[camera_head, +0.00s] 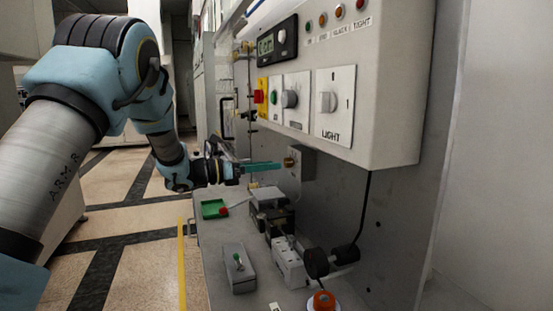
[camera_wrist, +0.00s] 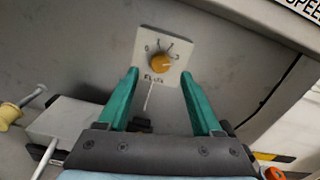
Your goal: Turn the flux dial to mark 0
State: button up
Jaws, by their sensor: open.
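The flux dial is an orange knob (camera_wrist: 160,63) on a pale square plate (camera_wrist: 181,50) in the wrist view. In the head view the knob (camera_head: 289,162) sticks out from a small grey box (camera_head: 307,162). My gripper (camera_wrist: 158,74) has green fingers spread open, one either side of the knob and apart from it. It also shows in the head view (camera_head: 277,166), close to the knob.
Above hangs a grey control box (camera_head: 390,110) with a LIGHT switch (camera_head: 335,105) and a red button (camera_head: 259,97). Below, the bench holds a green tray (camera_head: 213,209), a grey switch box (camera_head: 239,268) and a white socket block (camera_head: 287,262). A black cable (camera_head: 368,205) hangs at right.

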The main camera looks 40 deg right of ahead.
aim_at(285, 164)
jog(key=shift+p+x, duration=0.45)
jog(key=shift+x, duration=1.35)
jog(key=shift+a, duration=0.1)
grip_shut()
